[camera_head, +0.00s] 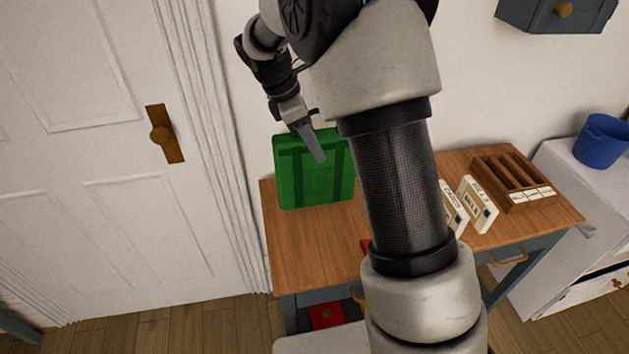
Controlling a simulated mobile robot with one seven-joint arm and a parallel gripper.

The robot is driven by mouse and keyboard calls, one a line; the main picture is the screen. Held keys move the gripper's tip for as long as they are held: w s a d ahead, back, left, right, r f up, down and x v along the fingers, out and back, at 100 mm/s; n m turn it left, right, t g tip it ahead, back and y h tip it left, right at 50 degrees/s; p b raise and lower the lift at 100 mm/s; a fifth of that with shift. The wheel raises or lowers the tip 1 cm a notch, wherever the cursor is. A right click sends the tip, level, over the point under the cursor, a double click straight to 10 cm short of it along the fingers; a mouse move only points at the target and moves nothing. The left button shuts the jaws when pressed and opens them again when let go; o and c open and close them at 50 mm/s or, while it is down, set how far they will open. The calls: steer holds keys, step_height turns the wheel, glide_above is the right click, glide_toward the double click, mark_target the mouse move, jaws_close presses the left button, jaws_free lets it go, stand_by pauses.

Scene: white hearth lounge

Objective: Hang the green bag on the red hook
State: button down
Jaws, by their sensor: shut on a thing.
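The green bag (313,185), with darker green straps, is upright at the left back of the wooden table (305,245). My gripper (313,138) is at the bag's top edge and shut on it, with one grey finger showing in front of the bag. I cannot tell whether the bag's bottom touches the table or hangs just above it. No red hook can be made out; my arm covers much of the middle of the view.
A wooden rack (511,182) and labelled cream boxes (477,204) stand at the table's right. A blue pot (600,142) sits on a white cabinet (582,180). A white door (90,150) is at left. A grey wall cabinet (535,14) is upper right. A red object (327,314) lies below the tabletop.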

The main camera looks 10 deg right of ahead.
mark_target(313, 164)
steer(key=shift+f, duration=3.15)
steer(key=c, duration=1.1)
jaws_free()
steer(key=shift+f, duration=0.1)
